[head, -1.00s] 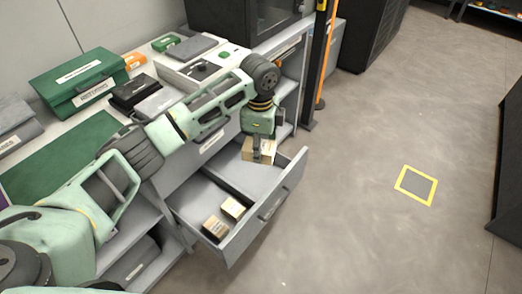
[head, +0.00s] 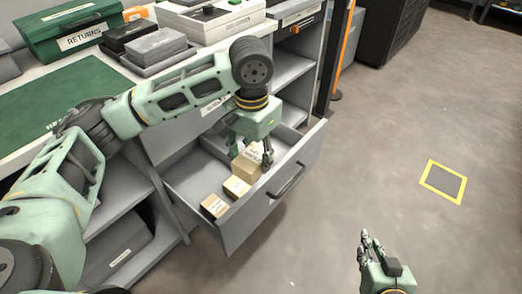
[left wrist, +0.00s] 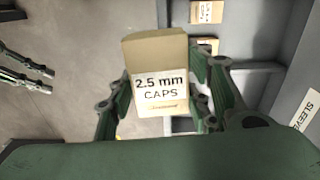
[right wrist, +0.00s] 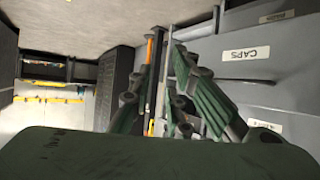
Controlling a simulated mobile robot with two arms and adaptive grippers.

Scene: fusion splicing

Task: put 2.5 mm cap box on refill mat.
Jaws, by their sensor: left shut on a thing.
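My left gripper (head: 250,153) is shut on the 2.5 mm cap box (head: 246,166), a small cardboard box. In the left wrist view the box (left wrist: 160,65) sits between the fingers, its white "2.5 mm CAPS" label facing the camera. It is at the open drawer (head: 240,232); its exact height over the drawer floor is hard to judge. A green mat (head: 45,112) lies on the counter at left; its lettering is unreadable, so I cannot confirm it is the refill mat. My right gripper (head: 372,243) is open and empty over the floor, right of the drawer.
Two other small boxes, one (head: 237,187) nearer the held box and one (head: 214,206) at the drawer's near corner, sit in the drawer. A green returns case (head: 75,28), a grey box (head: 156,45) and equipment crowd the counter's back. Open floor lies right.

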